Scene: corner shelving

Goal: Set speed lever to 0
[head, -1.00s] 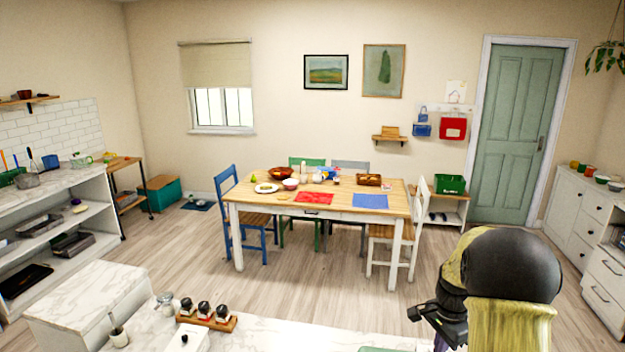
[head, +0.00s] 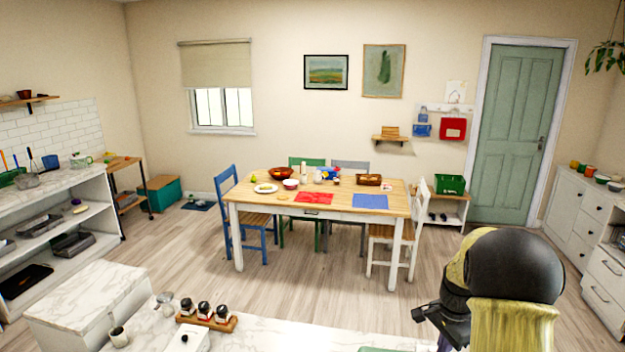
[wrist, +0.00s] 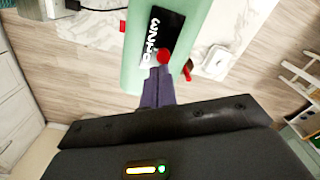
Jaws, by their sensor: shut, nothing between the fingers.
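A pale green appliance (wrist: 136,60) fills the upper middle of the wrist view. On it is a black panel (wrist: 165,24) with white markings in a row. A round red knob (wrist: 163,55) sits at the panel's lower end, and a second small red part (wrist: 187,69) shows at the appliance's right edge. I cannot tell for sure which is the speed lever. My gripper (wrist: 159,72) is shut, with its purple-grey fingertips right below the round red knob; whether they touch it is unclear. In the head view my gripper (head: 421,313) is low at the right.
A white marble counter (head: 270,332) runs along the bottom, bearing a wooden rack of dark-topped jars (head: 206,318). In the wrist view a white object (wrist: 216,60) lies right of the appliance. Beyond the counter are open floor and a dining table (head: 330,213).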

